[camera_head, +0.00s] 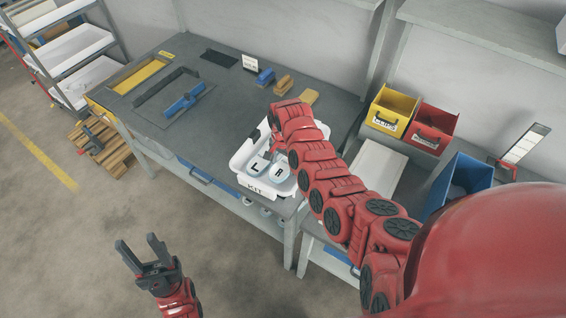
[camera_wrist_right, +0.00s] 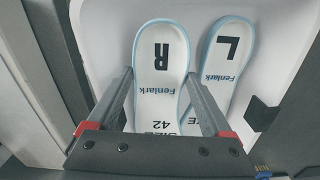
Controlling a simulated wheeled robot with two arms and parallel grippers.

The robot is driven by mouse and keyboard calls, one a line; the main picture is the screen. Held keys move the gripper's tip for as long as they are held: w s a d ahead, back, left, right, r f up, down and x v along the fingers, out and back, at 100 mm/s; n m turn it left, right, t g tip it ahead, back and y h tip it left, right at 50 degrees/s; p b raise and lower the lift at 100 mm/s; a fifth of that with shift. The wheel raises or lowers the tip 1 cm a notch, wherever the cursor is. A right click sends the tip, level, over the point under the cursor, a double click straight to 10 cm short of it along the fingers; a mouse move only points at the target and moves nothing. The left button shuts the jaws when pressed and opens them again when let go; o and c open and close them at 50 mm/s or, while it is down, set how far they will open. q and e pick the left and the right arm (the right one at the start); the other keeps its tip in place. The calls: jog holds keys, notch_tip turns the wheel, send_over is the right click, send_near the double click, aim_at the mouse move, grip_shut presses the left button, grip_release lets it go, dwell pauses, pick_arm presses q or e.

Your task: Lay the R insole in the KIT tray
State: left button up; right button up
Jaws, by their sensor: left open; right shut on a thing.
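The white KIT tray (camera_head: 254,189) stands at the front right corner of the grey bench. The L insole (camera_head: 256,166) lies in its left part. The R insole (camera_head: 279,174) is to the right of it, within the tray walls. My right gripper (camera_wrist_right: 160,77) is shut on the R insole (camera_wrist_right: 160,45), with a finger along each long edge. The L insole (camera_wrist_right: 229,52) is beside it in the right wrist view. I cannot tell whether the R insole touches the tray floor. My left gripper (camera_head: 137,242) is open and empty, over the floor in front of the bench.
On the bench are a blue tool (camera_head: 184,103), a yellow tray (camera_head: 137,75), a blue block (camera_head: 265,77) and tan blocks (camera_head: 283,85). Yellow (camera_head: 391,110) and red (camera_head: 431,128) bins stand at the right. My right arm hides the tray's right side. The bench middle is clear.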

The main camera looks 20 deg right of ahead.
jog(key=shift+f+b, duration=0.65)
jog(key=shift+f, duration=0.05)
jog(key=o, duration=1.1)
jog(key=shift+r, duration=0.1)
